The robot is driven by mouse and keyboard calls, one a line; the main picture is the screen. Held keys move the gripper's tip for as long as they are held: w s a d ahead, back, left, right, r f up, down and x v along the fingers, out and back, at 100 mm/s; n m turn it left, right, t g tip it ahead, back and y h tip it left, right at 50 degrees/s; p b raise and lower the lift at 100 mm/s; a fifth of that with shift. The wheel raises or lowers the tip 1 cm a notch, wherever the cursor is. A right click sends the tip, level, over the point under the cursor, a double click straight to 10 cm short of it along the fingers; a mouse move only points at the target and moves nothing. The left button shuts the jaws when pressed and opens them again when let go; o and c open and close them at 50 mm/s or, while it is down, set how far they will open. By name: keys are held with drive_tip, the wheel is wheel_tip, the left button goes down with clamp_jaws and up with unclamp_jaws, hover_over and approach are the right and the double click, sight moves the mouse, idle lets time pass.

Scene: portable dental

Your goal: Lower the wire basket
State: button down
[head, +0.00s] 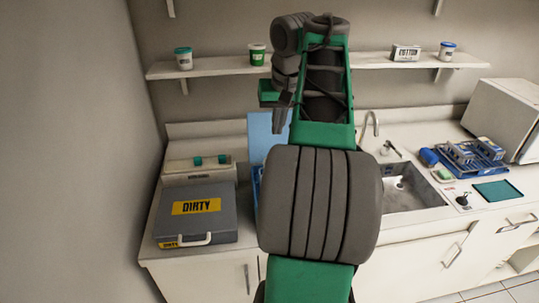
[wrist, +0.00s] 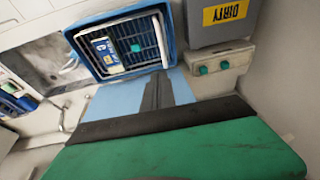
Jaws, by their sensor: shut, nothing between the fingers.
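In the wrist view, a dark wire basket (wrist: 150,56) shows inside a blue-rimmed tub (wrist: 86,62). A blue-and-white pack (wrist: 106,52) and a small teal item (wrist: 136,47) are in it. A light blue panel (wrist: 108,100) stands at the tub's edge; its upper part shows in the head view (head: 260,135). My gripper (wrist: 157,76) is shut and empty, its dark fingers in front of the panel, near the tub's edge. In the head view my arm hides most of the tub, and the gripper (head: 279,120) is partly seen. The basket's exact height is unclear.
A grey box marked DIRTY (head: 195,220) stands left of the tub, with a pale unit with teal knobs (head: 197,165) behind it. A sink (head: 412,190) and a blue rack (head: 470,158) are to the right. A shelf (head: 218,67) runs above.

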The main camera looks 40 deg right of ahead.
drive_tip(key=b+x, duration=0.2)
drive_tip(key=x, duration=0.2)
drive_tip(key=a+b+x, duration=0.1)
drive_tip(key=b+x, duration=0.1)
drive_tip(key=x, duration=0.2)
drive_tip(key=b+x, duration=0.2)
drive_tip(key=x, duration=0.2)
drive_tip(key=shift+s+a+f+b, duration=0.1)
drive_tip(key=shift+f+b, duration=0.25)
drive_tip(key=shift+f, duration=0.55)
wheel_tip(320, 180, down, 8)
drive_tip(key=b, duration=0.5)
drive_tip(key=shift+a+f+b, duration=0.1)
drive_tip(key=shift+f+b, duration=0.05)
drive_tip(key=shift+b, duration=0.2)
